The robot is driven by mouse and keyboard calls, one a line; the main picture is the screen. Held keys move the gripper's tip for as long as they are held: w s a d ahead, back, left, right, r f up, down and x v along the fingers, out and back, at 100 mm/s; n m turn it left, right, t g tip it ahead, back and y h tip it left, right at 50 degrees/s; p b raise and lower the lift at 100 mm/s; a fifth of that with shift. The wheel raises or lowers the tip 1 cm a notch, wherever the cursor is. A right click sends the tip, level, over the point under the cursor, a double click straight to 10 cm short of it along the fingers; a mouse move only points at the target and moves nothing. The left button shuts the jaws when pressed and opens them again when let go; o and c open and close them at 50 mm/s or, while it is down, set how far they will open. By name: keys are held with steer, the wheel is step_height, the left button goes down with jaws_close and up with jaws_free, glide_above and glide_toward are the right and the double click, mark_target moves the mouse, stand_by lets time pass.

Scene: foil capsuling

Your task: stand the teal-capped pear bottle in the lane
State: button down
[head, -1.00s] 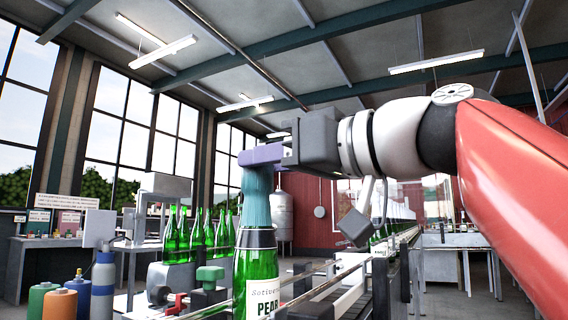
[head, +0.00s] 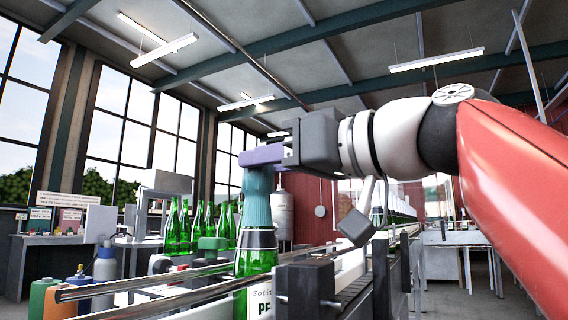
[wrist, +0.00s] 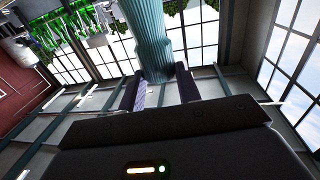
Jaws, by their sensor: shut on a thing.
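The teal-capped pear bottle (head: 254,262) is green glass with a dark collar and a pale label reading "PE". It hangs upright under my gripper (head: 262,155). My gripper's purple fingers are shut on its teal cap (head: 257,196). The teal cap also shows between the two fingers in the wrist view (wrist: 152,45).
Several green bottles (head: 185,228) stand behind on the left. A dark block (head: 308,286) on the rail is close to the bottle's right side. Orange, blue and grey containers (head: 45,298) stand at the lower left.

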steer(key=shift+f+b, duration=0.4)
steer(key=c, duration=0.9)
jaws_free()
steer(key=shift+a, duration=0.1)
steer(key=v, duration=0.7)
steer(key=shift+s+d+b, duration=0.2)
steer(key=shift+d+b, duration=0.15)
steer(key=shift+b, duration=0.05)
steer(key=shift+w+f, duration=0.1)
